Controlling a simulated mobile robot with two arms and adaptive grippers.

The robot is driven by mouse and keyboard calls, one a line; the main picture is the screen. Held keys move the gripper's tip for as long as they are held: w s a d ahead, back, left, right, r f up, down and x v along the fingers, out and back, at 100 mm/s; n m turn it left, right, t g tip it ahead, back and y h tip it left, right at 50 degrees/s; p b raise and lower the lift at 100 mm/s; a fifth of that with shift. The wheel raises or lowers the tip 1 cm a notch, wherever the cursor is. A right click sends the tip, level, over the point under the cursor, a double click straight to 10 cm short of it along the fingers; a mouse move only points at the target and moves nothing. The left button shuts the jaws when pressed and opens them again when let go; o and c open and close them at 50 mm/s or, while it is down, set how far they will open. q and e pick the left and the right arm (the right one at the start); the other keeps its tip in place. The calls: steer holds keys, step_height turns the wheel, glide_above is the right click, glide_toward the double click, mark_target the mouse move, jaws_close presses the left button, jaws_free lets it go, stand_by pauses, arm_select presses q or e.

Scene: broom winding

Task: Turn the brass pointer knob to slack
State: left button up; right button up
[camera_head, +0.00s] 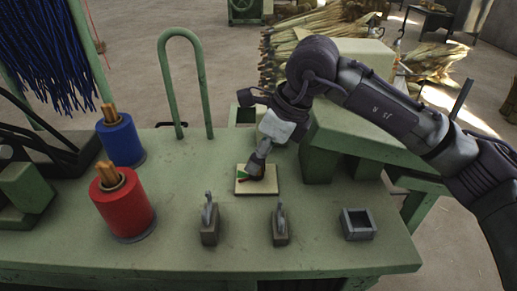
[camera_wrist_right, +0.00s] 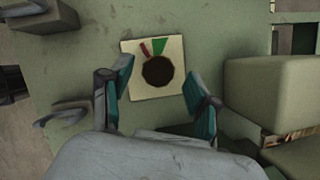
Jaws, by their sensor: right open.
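A cream square plate (camera_head: 242,188) lies on the green bench top, and it also shows in the right wrist view (camera_wrist_right: 131,86). On it is a round dark knob (camera_wrist_right: 158,72); its brass colour and pointer direction cannot be made out. A red mark (camera_wrist_right: 146,48) and a green mark (camera_wrist_right: 159,46) sit beside the knob's upper edge in the wrist view. My right gripper (camera_head: 257,172) points down over the plate and mostly hides the knob in the head view. Its teal-padded fingers are open, one on each side of the knob, apart from it. My left gripper is not in view.
A blue spool (camera_head: 121,141) and a red spool (camera_head: 124,208) stand at the left. Two small grey levers (camera_head: 210,222) (camera_head: 281,226) and an open square metal box (camera_head: 357,224) line the front. A green hoop (camera_head: 202,82) rises behind. A green housing stands right of the plate.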

steer(key=shift+a+f, duration=0.25)
steer(key=shift+f, duration=0.35)
steer(key=c, duration=1.1)
steer(key=shift+w+f+n+g+y+b, duration=0.15)
steer(key=shift+n+g+b, duration=0.1)
steer(key=shift+n+b, duration=0.45)
steer(key=shift+s+f+n+g+y+b, duration=0.15)
steer(key=shift+n+g+b, duration=0.1)
steer(key=shift+n+b, duration=0.45)
steer(key=shift+c, duration=0.2)
steer(key=n+b, duration=0.1)
steer(key=n+g+b, duration=0.1)
steer(key=shift+w+r+n, duration=0.15)
steer(key=shift+r+n, duration=0.05)
steer(key=shift+n, duration=0.1)
steer(key=n+g, duration=0.1)
steer(key=n, duration=0.2)
steer(key=shift+r+n+g+b, duration=0.15)
steer(key=shift+n+g+b, duration=0.15)
steer(key=shift+b, duration=0.1)
steer(key=shift+w+n+g+h, duration=0.1)
steer(key=shift+n+g+h, duration=0.25)
steer(key=shift+n, duration=0.75)
steer(key=shift+w+n+g+h, duration=0.1)
steer(key=shift+n+g+h, duration=0.2)
steer(key=shift+n, duration=0.8)
